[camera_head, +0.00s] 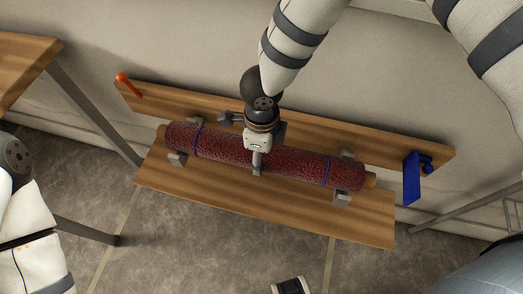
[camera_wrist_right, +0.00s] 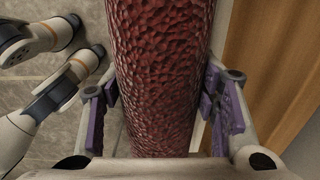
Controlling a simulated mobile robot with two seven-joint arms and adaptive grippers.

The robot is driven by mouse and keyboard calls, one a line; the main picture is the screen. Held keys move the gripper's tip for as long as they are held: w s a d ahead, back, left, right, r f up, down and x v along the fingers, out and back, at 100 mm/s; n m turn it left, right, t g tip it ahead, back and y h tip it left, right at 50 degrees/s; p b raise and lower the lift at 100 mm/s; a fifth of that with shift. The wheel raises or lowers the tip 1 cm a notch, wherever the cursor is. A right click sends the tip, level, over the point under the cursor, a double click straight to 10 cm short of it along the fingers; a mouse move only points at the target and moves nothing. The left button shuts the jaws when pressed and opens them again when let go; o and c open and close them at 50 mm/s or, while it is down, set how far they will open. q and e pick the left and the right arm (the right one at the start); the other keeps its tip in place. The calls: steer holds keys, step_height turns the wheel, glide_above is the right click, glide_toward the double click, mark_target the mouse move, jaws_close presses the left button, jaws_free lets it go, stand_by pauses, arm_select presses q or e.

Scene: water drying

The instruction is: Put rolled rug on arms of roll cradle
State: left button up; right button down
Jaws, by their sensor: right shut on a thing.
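The rolled rug (camera_head: 220,147) is dark red, with blue bands near both ends. It lies lengthwise along the wooden roll cradle (camera_head: 290,214), between grey arms (camera_head: 178,159) that show on both sides near each end. I cannot tell whether its full weight rests on them. My right gripper (camera_head: 256,160) comes from above and is shut around the rug's middle. In the right wrist view the rug (camera_wrist_right: 160,70) runs between the gripper's purple pads (camera_wrist_right: 165,112).
An orange-red peg (camera_head: 127,84) stands at the left end of the back board (camera_head: 330,140). A blue bracket (camera_head: 412,178) is at its right end. A wooden table (camera_head: 25,60) with grey legs stands at the left. The tiled floor (camera_head: 220,245) in front is mostly clear.

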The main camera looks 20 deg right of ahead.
steer(key=c, duration=0.6)
jaws_free()
step_height(320, 180, up, 12)
steer(key=shift+r+p, duration=0.15)
steer(key=shift+p, duration=0.95)
arm_select(q)
steer(key=shift+w+r+t, duration=0.4)
steer(key=shift+w+r, duration=0.55)
steer(key=shift+r, duration=0.2)
